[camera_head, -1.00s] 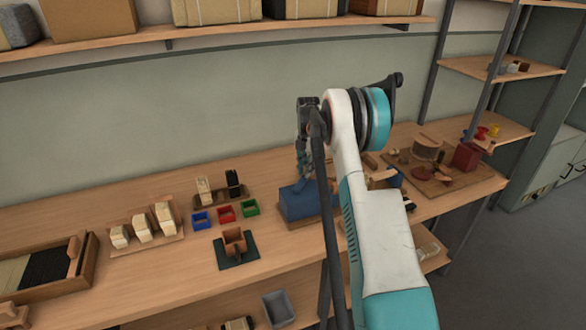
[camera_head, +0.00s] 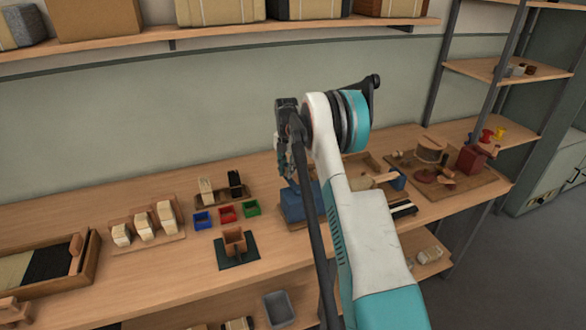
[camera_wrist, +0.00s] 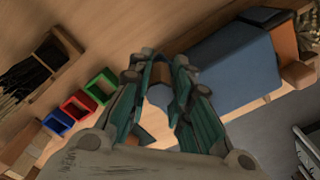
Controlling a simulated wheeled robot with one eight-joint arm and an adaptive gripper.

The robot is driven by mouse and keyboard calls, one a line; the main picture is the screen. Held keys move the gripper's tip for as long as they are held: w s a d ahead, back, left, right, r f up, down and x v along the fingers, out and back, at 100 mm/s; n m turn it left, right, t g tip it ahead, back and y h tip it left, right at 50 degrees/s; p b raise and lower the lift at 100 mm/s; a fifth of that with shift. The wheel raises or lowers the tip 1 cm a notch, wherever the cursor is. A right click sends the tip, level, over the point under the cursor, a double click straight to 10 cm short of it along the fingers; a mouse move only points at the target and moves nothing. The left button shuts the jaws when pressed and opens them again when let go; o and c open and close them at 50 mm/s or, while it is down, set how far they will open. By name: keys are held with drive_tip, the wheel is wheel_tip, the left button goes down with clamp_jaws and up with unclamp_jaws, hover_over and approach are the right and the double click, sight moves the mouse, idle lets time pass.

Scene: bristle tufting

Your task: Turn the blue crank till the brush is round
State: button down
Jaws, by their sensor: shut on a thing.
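The blue machine (camera_head: 293,206) stands on the bench behind my arm, and its body also fills the upper right of the wrist view (camera_wrist: 232,72). My gripper (camera_head: 288,172) is at the machine's upper left side. In the wrist view my gripper (camera_wrist: 158,78) has its teal fingers shut around a small part beside the blue body, which I take to be the blue crank's handle. The fingers hide most of it. I cannot make out the brush or its shape.
Left of the machine are small blue (camera_head: 203,220), red (camera_head: 227,214) and green (camera_head: 251,208) bins. A wooden box (camera_head: 235,243) sits on a dark mat. A red machine (camera_head: 471,159) stands at the right. Bare bench lies in front of the wooden box.

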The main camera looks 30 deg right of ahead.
drive_tip(key=shift+w+a, duration=0.1)
drive_tip(key=shift+a, duration=0.45)
drive_tip(key=shift+a, duration=0.15)
drive_tip(key=c, duration=1.4)
unclamp_jaws()
drive_tip(key=shift+c, duration=0.2)
wheel_tip(320, 180, up, 12)
drive_tip(key=shift+f, duration=0.1)
